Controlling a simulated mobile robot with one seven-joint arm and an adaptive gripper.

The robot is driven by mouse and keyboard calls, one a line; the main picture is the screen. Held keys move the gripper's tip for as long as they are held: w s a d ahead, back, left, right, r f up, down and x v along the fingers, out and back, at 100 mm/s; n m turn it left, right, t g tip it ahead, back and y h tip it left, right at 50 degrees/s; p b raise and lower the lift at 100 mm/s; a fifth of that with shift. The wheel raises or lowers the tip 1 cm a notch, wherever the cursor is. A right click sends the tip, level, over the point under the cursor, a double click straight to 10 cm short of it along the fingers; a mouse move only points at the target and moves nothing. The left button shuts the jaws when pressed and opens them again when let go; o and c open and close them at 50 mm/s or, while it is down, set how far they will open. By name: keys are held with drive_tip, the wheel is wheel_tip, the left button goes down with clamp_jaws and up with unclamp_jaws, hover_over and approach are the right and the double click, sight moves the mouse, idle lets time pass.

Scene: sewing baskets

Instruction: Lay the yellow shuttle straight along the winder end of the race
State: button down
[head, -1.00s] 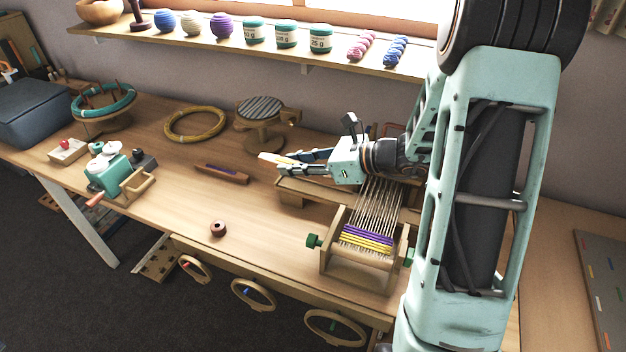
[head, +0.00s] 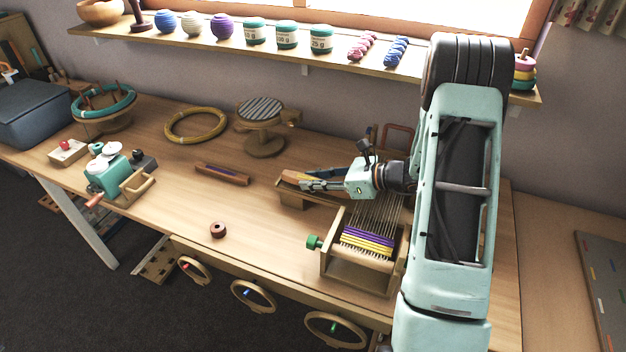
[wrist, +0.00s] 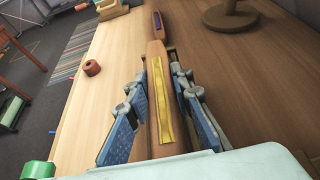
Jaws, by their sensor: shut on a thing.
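The yellow shuttle is a wooden boat shape with yellow thread along its middle. Its left end (head: 291,176) shows beyond my fingers in the head view, and its thread (wrist: 160,105) fills the middle of the wrist view. My gripper (head: 307,179) is shut on it, with a blue-padded finger on each side in the wrist view (wrist: 158,80). The shuttle is low over the left end of the wooden race (head: 323,200), roughly along it. I cannot tell whether it touches the race, most of which is hidden under the gripper and shuttle.
The loom (head: 350,270) with purple and yellow weaving stands in front of the gripper. A purple-threaded shuttle (head: 221,174) lies left of the race. The teal winder (head: 108,175) is far left. A round stand (head: 262,125) is behind; a brown spool (head: 218,230) sits on clear table.

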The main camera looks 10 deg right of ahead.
drive_tip(key=shift+r, duration=0.1)
drive_tip(key=shift+f+b, duration=0.6)
drive_tip(key=shift+f, duration=0.1)
drive_tip(key=c, duration=1.7)
unclamp_jaws()
drive_tip(key=shift+r, duration=0.1)
drive_tip(key=shift+r+p, duration=0.6)
drive_tip(key=shift+p, duration=0.1)
drive_tip(key=v, duration=1.2)
